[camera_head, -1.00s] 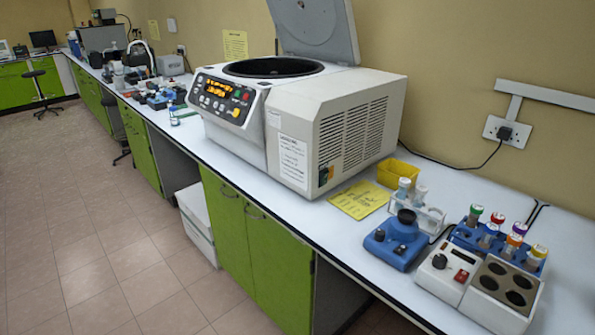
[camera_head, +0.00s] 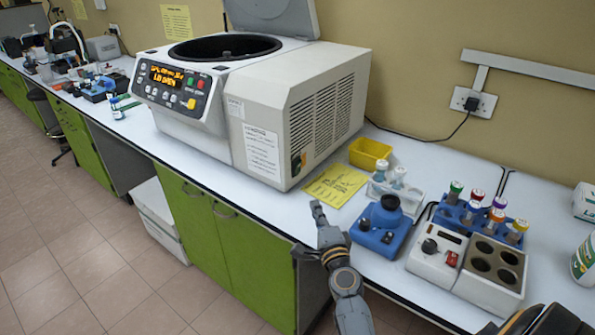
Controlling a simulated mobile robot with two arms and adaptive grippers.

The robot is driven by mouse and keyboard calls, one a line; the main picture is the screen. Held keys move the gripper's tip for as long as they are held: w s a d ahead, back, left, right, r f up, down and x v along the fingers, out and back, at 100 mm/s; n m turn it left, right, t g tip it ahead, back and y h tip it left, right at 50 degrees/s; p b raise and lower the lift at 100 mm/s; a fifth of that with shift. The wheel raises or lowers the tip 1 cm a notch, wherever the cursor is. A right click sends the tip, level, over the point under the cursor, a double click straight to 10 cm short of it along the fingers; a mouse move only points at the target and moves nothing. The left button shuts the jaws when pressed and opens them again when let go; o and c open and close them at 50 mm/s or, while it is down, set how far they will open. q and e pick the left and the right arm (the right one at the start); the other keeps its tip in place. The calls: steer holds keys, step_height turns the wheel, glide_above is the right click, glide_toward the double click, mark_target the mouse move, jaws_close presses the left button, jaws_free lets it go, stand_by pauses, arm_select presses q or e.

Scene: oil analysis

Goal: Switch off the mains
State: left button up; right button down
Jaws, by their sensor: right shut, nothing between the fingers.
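The centrifuge (camera_head: 265,105) stands on the bench with its lid raised and its display (camera_head: 166,77) lit in orange. A small dark mains switch panel (camera_head: 297,164) with a yellow-orange mark is low on its right side, near the front corner. Its switch position is too small to tell. A black plug (camera_head: 472,104) sits in the wall socket (camera_head: 486,103), with a cable running toward the centrifuge. My left gripper is not in view.
A yellow note (camera_head: 336,186) lies beside the centrifuge. A yellow bin (camera_head: 370,153), a blue mixer (camera_head: 380,228), a white block heater (camera_head: 468,266) and a blue tube rack (camera_head: 462,215) stand on the right. The bench behind them is partly clear.

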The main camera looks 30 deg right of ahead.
steer(key=shift+w+d+m+h, duration=0.2)
steer(key=shift+d+m+h, duration=0.25)
steer(key=shift+m, duration=0.1)
steer(key=shift+w+d+m+h, duration=0.15)
steer(key=shift+d+m+h, duration=0.3)
steer(key=shift+m, duration=0.1)
steer(key=shift+d+g, duration=0.1)
steer(key=shift+g, duration=0.2)
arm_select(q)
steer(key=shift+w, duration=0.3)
arm_select(e)
steer(key=shift+s+r, duration=0.1)
glide_toward(298, 168)
steer(key=d, duration=0.1)
steer(key=w+d, duration=0.1)
steer(key=d, duration=0.3)
steer(key=shift+w+r, duration=0.25)
steer(key=w, duration=0.1)
steer(key=w+a+b, duration=0.1)
steer(key=w, duration=0.1)
steer(key=shift+w+r, duration=0.2)
steer(key=shift+w+a+r, duration=0.1)
steer(key=shift+w+a, duration=0.15)
steer(key=shift+w, duration=0.2)
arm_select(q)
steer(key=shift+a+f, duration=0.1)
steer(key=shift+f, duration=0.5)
